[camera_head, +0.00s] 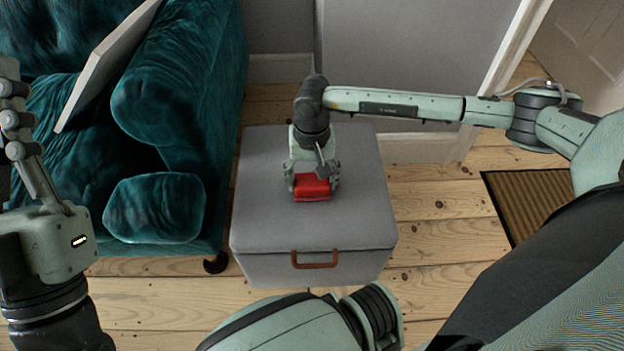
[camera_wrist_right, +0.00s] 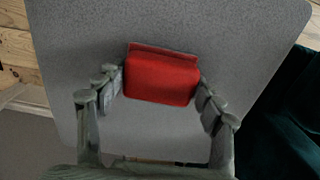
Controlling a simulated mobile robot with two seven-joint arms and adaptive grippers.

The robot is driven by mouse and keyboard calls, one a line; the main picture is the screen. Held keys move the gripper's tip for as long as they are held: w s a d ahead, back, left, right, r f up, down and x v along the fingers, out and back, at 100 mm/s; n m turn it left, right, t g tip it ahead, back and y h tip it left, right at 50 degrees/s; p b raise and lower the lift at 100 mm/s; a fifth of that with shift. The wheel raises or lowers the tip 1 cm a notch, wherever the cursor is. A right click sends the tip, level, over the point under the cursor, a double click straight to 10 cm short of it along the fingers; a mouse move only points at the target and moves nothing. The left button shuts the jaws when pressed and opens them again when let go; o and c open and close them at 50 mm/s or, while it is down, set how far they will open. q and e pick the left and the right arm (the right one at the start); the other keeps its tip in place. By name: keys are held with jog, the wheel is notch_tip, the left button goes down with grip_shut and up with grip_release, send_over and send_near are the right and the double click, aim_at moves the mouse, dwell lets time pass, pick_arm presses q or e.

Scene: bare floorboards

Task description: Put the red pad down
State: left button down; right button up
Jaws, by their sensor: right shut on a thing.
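The red pad (camera_head: 312,187) is at my right gripper (camera_head: 312,180), over the top of a grey box-like ottoman (camera_head: 270,215). In the right wrist view the red pad (camera_wrist_right: 160,76) sits between the two fingertips of my right gripper (camera_wrist_right: 162,82), which is shut on it. The grey top (camera_wrist_right: 230,35) lies behind the pad; I cannot tell whether the pad touches it. My left gripper (camera_head: 22,140) is at the left edge of the head view, its fingers partly cut off, so its opening is unclear.
A teal velvet sofa (camera_head: 175,100) with a pale flat board (camera_head: 105,65) leaning on it stands left of the ottoman. The ottoman has a brown handle (camera_head: 315,262) in front. A brown doormat (camera_head: 530,200) lies right on the floorboards. Most of the ottoman's top is clear.

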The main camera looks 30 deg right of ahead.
aim_at(312, 180)
jog(key=shift+f, duration=0.15)
jog(key=o, duration=1.1)
pick_arm(q)
jog(key=shift+s+a+r, duration=0.15)
jog(key=shift+s, duration=0.1)
pick_arm(e)
jog(key=shift+r, duration=0.25)
pick_arm(q)
jog(key=f+g, duration=0.1)
jog(key=w+d+f+g+p, duration=0.1)
jog(key=w+f, duration=0.1)
jog(key=shift+w+d+f+g+p, duration=0.1)
jog(key=shift+w+d+g+p, duration=0.15)
jog(key=shift+d+g+p, duration=0.15)
pick_arm(e)
notch_tip(312, 180, up, 12)
jog(key=shift+f, duration=0.1)
pick_arm(q)
jog(key=shift+s, duration=0.1)
